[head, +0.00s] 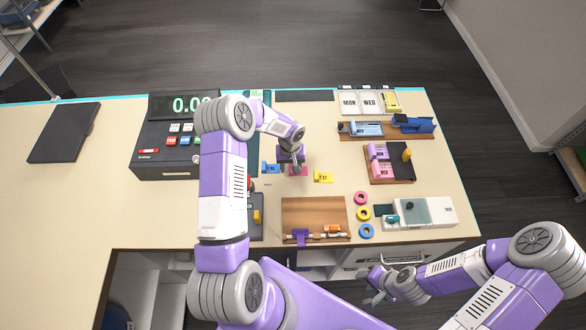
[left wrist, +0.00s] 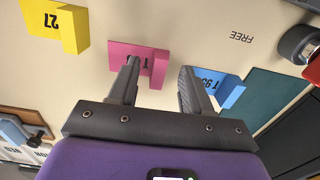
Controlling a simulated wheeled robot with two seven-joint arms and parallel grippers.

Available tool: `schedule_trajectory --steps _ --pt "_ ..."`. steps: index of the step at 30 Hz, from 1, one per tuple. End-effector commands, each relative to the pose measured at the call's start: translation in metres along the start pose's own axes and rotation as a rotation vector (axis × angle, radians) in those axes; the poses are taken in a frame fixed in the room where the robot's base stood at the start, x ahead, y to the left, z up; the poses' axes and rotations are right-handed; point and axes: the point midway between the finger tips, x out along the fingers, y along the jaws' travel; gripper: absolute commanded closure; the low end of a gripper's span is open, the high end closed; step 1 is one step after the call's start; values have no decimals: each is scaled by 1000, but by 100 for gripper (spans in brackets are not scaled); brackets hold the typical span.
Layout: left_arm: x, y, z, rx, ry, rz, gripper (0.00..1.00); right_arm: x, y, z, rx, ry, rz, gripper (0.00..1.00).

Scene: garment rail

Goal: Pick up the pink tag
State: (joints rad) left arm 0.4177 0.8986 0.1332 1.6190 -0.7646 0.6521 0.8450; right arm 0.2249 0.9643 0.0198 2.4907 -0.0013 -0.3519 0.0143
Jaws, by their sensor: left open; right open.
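The pink tag (left wrist: 122,50) lies on the counter among other tags; in the head view its pink edge (head: 304,172) shows, partly hidden under my left gripper (head: 293,170). In the left wrist view, my left gripper (left wrist: 158,68) is open, its fingers pointing at the tags. One finger overlaps the pink tag and the other overlaps the edge of the blue tag (left wrist: 222,91). The raised end of the pink tag shows between the fingers. I cannot tell whether they touch it. My right gripper (head: 373,284) is open and empty in front of the counter.
A yellow tag (head: 323,176) lies to the right of the pink one and the blue tag (head: 270,168) to its left. A cash register (head: 165,150) stands at left. A wooden board (head: 310,212) lies nearer me. Coloured rings (head: 362,213) and a tag tray (head: 405,174) are at right.

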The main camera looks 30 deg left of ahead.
Motion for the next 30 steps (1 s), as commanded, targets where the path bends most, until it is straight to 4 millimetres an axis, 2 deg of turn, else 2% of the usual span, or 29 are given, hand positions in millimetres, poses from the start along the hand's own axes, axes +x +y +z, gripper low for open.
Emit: schedule_trajectory --steps 7,15,17,26,30 --pt "2 0 0 0 1 0 51 0 0 0 0 0 0 57" --pt "2 0 0 0 1 0 92 0 0 0 0 0 0 57" --pt "2 0 0 0 1 0 100 0 0 0 0 0 0 57" --pt "1 0 0 0 1 0 100 0 0 0 0 0 0 57" --pt "-10 0 -1 1 4 0 100 2 1 0 0 0 0 57"
